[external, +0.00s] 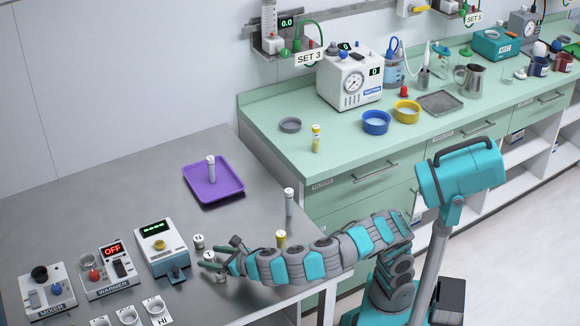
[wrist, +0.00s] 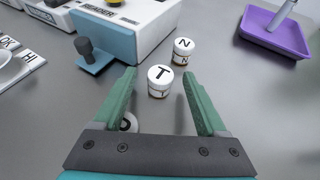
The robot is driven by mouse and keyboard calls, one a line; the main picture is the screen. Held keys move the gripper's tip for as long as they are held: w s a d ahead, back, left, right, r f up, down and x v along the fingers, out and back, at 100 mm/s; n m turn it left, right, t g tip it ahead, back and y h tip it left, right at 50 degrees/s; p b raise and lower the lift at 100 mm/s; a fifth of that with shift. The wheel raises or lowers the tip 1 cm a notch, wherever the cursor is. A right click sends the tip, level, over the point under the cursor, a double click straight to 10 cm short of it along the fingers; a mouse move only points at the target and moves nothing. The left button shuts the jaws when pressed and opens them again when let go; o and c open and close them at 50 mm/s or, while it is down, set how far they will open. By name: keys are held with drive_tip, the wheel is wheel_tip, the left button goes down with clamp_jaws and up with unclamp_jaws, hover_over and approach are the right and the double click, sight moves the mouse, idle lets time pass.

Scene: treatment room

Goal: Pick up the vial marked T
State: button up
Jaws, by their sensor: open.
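The vial marked T (wrist: 159,80) has a white cap with a black T and stands upright on the grey table. In the wrist view it sits between and slightly beyond the tips of my gripper (wrist: 160,82), whose two green fingers are open and hold nothing. In the external view, the T vial (external: 208,256) is right at the end of my gripper (external: 218,254), partly hidden by it. A similar vial marked N (wrist: 183,50) stands just behind the T vial, apart from my fingers; it also shows in the external view (external: 198,240).
The reader device (wrist: 120,28) stands close on the left. The purple tray (external: 213,196) with a white-capped tube lies farther back. A tall vial (external: 289,201) and a yellow vial (external: 281,239) stand near my arm.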

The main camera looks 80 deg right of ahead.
drive_tip(key=shift+x, duration=0.9)
clamp_jaws()
